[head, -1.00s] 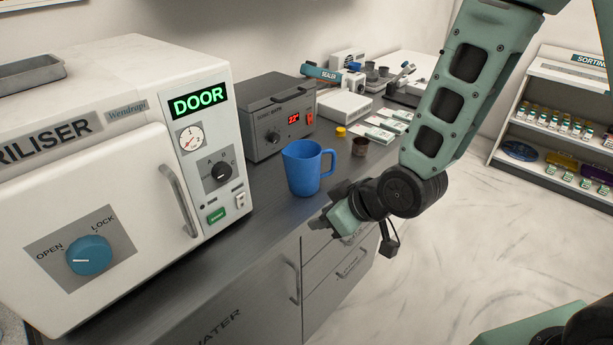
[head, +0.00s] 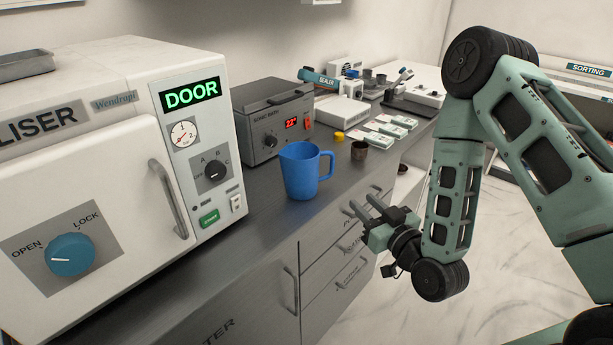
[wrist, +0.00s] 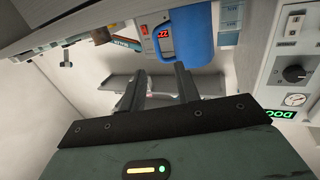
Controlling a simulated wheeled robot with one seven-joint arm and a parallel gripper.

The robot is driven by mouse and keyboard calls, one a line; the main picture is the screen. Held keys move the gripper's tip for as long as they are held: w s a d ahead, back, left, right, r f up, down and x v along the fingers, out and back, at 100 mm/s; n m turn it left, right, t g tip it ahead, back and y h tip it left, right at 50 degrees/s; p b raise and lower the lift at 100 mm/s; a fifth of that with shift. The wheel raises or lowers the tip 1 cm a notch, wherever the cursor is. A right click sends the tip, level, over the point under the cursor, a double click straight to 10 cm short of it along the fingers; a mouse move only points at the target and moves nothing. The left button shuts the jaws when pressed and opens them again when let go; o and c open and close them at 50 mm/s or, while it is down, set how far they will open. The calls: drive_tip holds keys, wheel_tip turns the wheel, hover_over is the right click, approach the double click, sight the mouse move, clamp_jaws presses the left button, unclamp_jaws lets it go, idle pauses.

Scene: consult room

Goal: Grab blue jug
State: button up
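The blue jug (head: 300,171) stands upright on the grey counter, in front of the sonic bath, with its handle on the right side. In the wrist view, which is upside down, the jug (wrist: 196,38) shows beyond the fingers at the top. My gripper (head: 366,204) is in front of the counter edge, to the right of the jug and apart from it. In the wrist view the two fingers of my gripper (wrist: 158,80) are spread with nothing held between them.
The steriliser (head: 110,150) stands left of the jug, and the sonic bath (head: 271,118) is behind it. A small brown cup (head: 359,150) and a yellow cap (head: 339,136) are to the right. Drawers (head: 340,250) lie below the counter edge. The floor in front is clear.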

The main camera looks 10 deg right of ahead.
drive_tip(key=w, duration=0.1)
drive_tip(key=p, duration=0.3)
approach(332, 170)
drive_tip(key=a+x, duration=0.1)
drive_tip(key=x, duration=0.4)
drive_tip(key=w, duration=0.1)
drive_tip(key=w+p, duration=0.1)
drive_tip(key=w, duration=0.1)
drive_tip(key=w+p, duration=0.1)
drive_tip(key=w, duration=0.1)
drive_tip(key=shift+r, duration=0.4)
drive_tip(key=shift+w+a+f, duration=0.1)
drive_tip(key=shift+w, duration=0.15)
clamp_jaws()
